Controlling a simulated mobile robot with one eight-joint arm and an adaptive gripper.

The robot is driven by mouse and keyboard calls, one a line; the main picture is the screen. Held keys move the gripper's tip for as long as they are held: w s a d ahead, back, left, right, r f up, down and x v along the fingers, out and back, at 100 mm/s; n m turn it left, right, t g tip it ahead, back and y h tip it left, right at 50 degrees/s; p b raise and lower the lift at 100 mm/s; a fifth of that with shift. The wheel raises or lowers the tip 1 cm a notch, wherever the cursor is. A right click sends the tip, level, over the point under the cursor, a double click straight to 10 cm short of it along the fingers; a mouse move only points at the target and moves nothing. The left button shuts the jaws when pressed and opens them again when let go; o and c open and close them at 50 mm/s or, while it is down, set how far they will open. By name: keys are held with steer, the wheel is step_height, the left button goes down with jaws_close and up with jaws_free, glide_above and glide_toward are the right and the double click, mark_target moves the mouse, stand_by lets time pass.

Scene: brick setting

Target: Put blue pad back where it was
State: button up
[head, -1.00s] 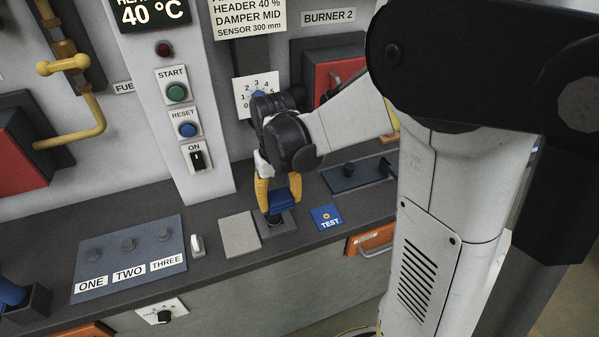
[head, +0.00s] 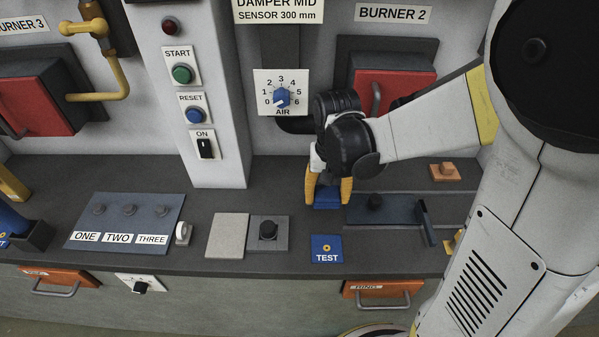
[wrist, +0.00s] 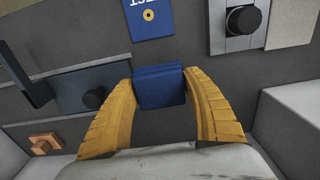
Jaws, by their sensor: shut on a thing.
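My gripper (head: 329,190) is shut on the blue pad (head: 326,201), with one yellow finger on each side of it. In the wrist view the pad (wrist: 160,88) sits between the fingertips. It is over the dark counter, behind the blue TEST plate and left of the dark slide panel. I cannot tell how far it is above the counter. The blue TEST plate (head: 326,246) lies flat on the counter, apart from the pad. A black knob (head: 268,230) on a grey base stands bare to the left, and it also shows in the wrist view (wrist: 243,20).
A light grey plate (head: 228,236) lies left of the knob base. The dark panel (head: 396,211) with a knob and upright lever (head: 427,222) is close on the right. An orange block (head: 445,171) stands behind it. The wall dial (head: 281,97) is behind my gripper.

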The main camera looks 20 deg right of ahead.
steer(key=b, duration=0.2)
glide_above(311, 206)
step_height(311, 206, down, 3)
steer(key=shift+f, duration=0.2)
steer(key=shift+w+f+b, duration=0.1)
steer(key=shift+f+b, duration=0.65)
steer(key=shift+f, duration=1.2)
steer(key=shift+f, duration=0.15)
steer(key=o, duration=1.2)
